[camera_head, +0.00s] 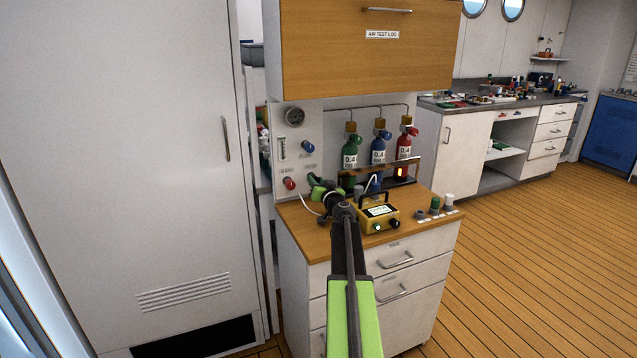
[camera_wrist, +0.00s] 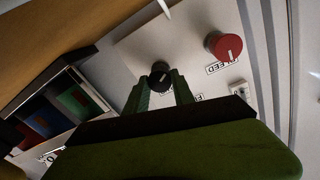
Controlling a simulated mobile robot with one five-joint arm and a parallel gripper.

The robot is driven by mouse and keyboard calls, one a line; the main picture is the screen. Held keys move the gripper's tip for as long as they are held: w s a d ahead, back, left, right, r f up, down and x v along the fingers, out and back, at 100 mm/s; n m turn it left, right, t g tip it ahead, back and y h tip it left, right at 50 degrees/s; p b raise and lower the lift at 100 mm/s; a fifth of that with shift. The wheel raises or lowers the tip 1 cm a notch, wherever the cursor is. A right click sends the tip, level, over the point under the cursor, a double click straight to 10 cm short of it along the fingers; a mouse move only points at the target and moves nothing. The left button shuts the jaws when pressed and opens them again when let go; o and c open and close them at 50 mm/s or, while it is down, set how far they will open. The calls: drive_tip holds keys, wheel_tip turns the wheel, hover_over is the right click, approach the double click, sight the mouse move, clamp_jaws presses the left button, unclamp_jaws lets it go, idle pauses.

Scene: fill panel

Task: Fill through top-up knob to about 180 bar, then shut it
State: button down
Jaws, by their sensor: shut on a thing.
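My gripper (camera_wrist: 160,92) is shut on a small black knob (camera_wrist: 160,72) on the pale panel; a white mark shows on the knob. In the head view my gripper (camera_head: 318,184) is at the panel's lower right and hides this knob. Its label is partly covered and I cannot read it. The red knob (camera_wrist: 223,46) with the BLEED label stands apart beside it, and shows in the head view (camera_head: 289,183). A blue knob (camera_head: 308,147) is higher on the panel. The round dark gauge (camera_head: 295,116) is at the panel's top; its reading is too small to tell.
Green (camera_head: 350,150), blue (camera_head: 378,150) and red (camera_head: 404,147) cylinders stand behind the counter (camera_head: 310,238). A yellow meter (camera_head: 378,217) sits right of my gripper, with small caps (camera_head: 435,205) farther right. A tall white cabinet (camera_head: 120,130) closes off the left.

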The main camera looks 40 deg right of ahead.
drive_tip(key=m, duration=0.4)
drive_tip(key=shift+s, duration=0.1)
drive_tip(key=m, duration=0.3)
drive_tip(key=shift+f+m+p, duration=0.1)
drive_tip(key=shift+m+p, duration=0.2)
drive_tip(key=shift+p, duration=0.05)
drive_tip(key=m, duration=0.6)
drive_tip(key=shift+d+m+y, duration=0.1)
drive_tip(key=shift+m+y, duration=0.3)
drive_tip(key=m, duration=0.4)
drive_tip(key=shift+f+y, duration=0.1)
drive_tip(key=shift+y, duration=0.2)
drive_tip(key=m, duration=0.4)
drive_tip(key=shift+m, duration=0.3)
